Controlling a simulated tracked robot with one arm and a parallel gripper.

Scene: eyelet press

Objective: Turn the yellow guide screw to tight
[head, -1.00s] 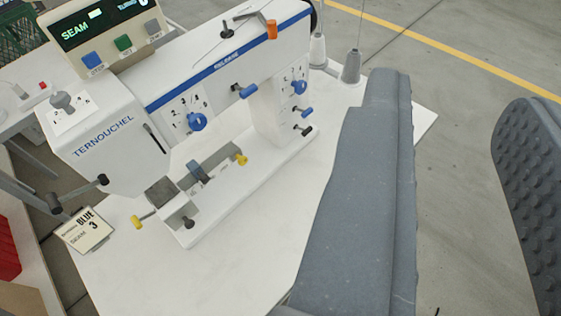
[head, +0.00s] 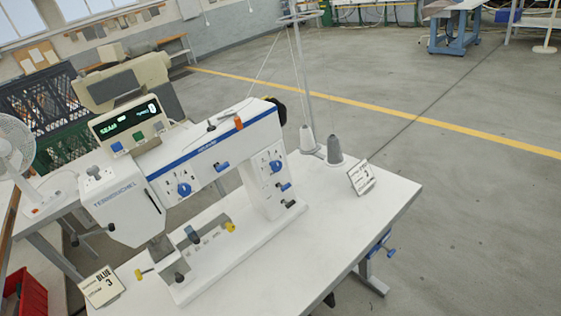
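A white sewing machine (head: 215,152) labelled TERNOUCHEL stands on a white table. Two small yellow knobs show on it. One yellow knob (head: 139,273) is at the near left end of the bed, close to a card reading BLUE 3 (head: 101,287). The other yellow knob (head: 230,227) is on the bed near the base of the column. I cannot tell which is the guide screw, or how tight either is. My gripper is not in view.
Blue knobs (head: 184,189) and dark levers stick out from the machine. Thread cones (head: 334,151) and a tall thread stand rise behind it. Another card (head: 361,177) stands on the table (head: 330,235). A fan (head: 15,150) is at left. Open floor lies right.

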